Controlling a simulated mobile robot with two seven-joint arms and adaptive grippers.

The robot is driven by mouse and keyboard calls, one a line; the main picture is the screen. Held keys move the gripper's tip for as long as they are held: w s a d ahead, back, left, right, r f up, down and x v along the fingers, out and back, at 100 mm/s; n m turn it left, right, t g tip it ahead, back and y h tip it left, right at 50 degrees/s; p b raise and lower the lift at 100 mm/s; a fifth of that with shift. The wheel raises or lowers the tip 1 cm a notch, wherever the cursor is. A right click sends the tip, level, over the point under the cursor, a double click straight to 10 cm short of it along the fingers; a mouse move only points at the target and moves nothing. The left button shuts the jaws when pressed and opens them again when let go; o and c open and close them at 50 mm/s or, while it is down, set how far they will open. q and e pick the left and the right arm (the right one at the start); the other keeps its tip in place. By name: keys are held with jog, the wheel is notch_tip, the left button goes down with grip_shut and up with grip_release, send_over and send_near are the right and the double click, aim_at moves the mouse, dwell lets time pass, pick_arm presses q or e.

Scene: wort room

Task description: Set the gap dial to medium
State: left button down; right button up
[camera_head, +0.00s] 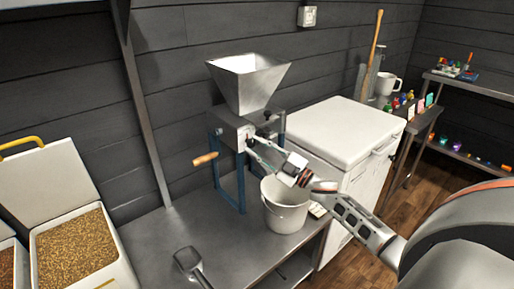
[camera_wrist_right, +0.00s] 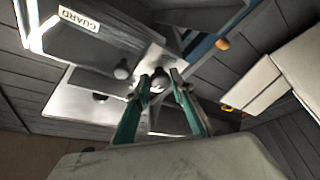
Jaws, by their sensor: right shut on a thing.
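The grain mill (camera_head: 232,133) stands on blue legs on the metal bench, with a metal hopper (camera_head: 248,82) on top. My right gripper (camera_head: 254,145) reaches the mill's right side from the right. In the right wrist view its two green fingers (camera_wrist_right: 159,84) are closed on a small rounded grey knob (camera_wrist_right: 158,83), which appears to be the gap dial. The fingers cover part of it, and I cannot read its setting. A plate with a "GUARD" label (camera_wrist_right: 80,19) is beside it. My left gripper is not in view.
A crank with a wooden handle (camera_head: 205,159) sticks out on the mill's left. A white bucket (camera_head: 286,212) stands below my right gripper. A scoop (camera_head: 188,261) lies on the bench (camera_head: 165,225). A white chest (camera_head: 335,128) is at the right, grain bins (camera_head: 115,250) at the left.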

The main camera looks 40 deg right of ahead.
dwell(0.4)
jog(key=o, duration=1.1)
jog(key=v, duration=1.2)
